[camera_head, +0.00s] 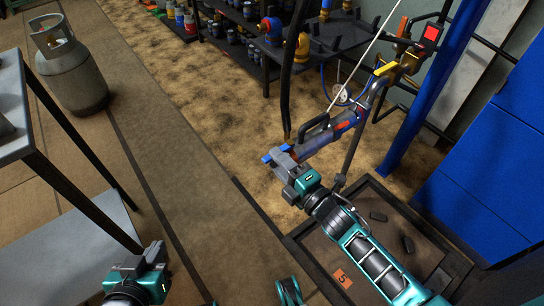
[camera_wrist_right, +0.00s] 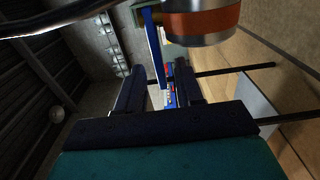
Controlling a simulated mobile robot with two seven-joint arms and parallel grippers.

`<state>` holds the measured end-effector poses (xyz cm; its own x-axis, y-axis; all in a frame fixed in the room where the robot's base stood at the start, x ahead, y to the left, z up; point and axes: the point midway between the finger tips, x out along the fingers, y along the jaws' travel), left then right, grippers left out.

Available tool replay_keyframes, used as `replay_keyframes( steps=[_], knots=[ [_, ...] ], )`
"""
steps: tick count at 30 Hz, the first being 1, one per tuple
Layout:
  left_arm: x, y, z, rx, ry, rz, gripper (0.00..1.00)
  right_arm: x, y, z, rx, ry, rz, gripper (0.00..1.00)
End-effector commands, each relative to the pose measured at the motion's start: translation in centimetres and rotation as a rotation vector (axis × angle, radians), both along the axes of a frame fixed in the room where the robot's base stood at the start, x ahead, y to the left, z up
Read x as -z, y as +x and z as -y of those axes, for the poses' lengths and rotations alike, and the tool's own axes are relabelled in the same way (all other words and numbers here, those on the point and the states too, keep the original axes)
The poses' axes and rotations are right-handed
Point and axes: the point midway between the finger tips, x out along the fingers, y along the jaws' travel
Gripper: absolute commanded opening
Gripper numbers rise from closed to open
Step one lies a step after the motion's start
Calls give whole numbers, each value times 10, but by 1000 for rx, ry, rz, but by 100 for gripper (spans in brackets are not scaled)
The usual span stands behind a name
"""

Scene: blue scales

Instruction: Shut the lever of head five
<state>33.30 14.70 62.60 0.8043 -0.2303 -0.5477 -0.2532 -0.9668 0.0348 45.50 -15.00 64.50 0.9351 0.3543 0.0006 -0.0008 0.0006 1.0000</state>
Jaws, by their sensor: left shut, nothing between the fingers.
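The filling head (camera_head: 335,130) is a grey-blue body with an orange-red band and a dark loop handle, hanging over the scale marked 5. Its blue lever (camera_head: 274,154) shows at its lower left end, partly hidden by my right gripper (camera_head: 277,160). In the right wrist view the blue lever (camera_wrist_right: 154,48) runs down from beside the banded head (camera_wrist_right: 200,20) toward the gap between the fingers. My right gripper (camera_wrist_right: 160,92) is open there; I cannot tell whether it touches the lever. My left gripper (camera_head: 138,258) is shut and empty at the lower left.
The orange 5 label (camera_head: 342,278) lies on the scale platform (camera_head: 300,240). A gas cylinder (camera_head: 72,75) stands at the upper left, near a grey table (camera_head: 15,100). A blue cabinet (camera_head: 500,150) and blue post (camera_head: 420,100) stand right. Floor between is clear.

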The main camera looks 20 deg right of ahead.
Motion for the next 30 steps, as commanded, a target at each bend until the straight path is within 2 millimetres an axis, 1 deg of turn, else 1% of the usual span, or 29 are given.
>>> replay_keyframes(
  steps=[1,6,10,17,28,30],
  knots=[
    [4,-1,0,-1,-1,-2,0,0,8,-3,0,1,3,36],
    [8,-3,0,-1,0,-7,0,0,23,-9,0,1,1,36],
    [8,-3,0,-1,1,-9,0,0,27,-10,0,1,-1,36],
    [9,-4,-1,1,3,-9,0,0,27,-10,1,1,-1,36],
    [9,-4,-3,5,10,-10,0,0,27,-10,1,1,-1,1],
    [9,-4,-3,5,10,-10,0,0,27,-10,1,1,-1,0]
  ],
)
